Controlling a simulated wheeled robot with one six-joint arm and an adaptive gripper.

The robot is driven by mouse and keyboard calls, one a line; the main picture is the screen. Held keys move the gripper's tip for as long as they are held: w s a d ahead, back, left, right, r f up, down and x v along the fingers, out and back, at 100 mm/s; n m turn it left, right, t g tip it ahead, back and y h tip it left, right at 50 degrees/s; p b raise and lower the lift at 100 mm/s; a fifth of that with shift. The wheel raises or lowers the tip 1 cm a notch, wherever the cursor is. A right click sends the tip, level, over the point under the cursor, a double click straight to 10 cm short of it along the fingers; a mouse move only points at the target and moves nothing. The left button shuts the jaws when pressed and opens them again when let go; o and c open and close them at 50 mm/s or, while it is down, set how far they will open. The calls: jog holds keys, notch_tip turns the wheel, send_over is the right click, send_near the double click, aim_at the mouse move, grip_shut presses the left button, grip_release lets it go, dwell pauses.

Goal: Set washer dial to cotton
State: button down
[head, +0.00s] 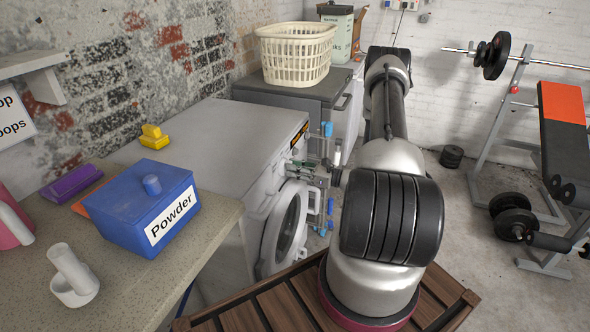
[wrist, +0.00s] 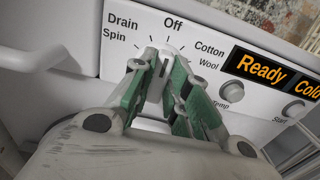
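The white washer (head: 205,135) stands beside the counter, its front facing right in the head view. In the wrist view its control panel (wrist: 222,62) reads Drain, Spin, Off, Cotton and Wool around the dial (wrist: 167,60), and the display (wrist: 265,70) reads Ready and Cold. The green-padded fingers of my gripper (wrist: 165,65) are on both sides of the dial and look closed on it. They hide most of it, so I cannot tell which label it points to. In the head view my gripper (head: 322,168) is at the washer's front, above the round door (head: 285,230).
Smaller Temp (wrist: 231,89) and Start (wrist: 293,109) knobs are right of the dial. A grey-topped appliance (head: 290,88) with a laundry basket (head: 295,55) stands behind the washer. A blue Powder box (head: 125,205) is on the counter. A weight bench (head: 565,140) is at right.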

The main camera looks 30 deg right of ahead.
jog(key=shift+m, duration=0.3)
jog(key=shift+w+d+m, duration=0.1)
jog(key=shift+d+m, duration=0.05)
jog(key=shift+m, duration=2.35)
jog(key=c, duration=1.4)
grip_release()
jog(key=v, duration=1.2)
jog(key=shift+d, duration=0.1)
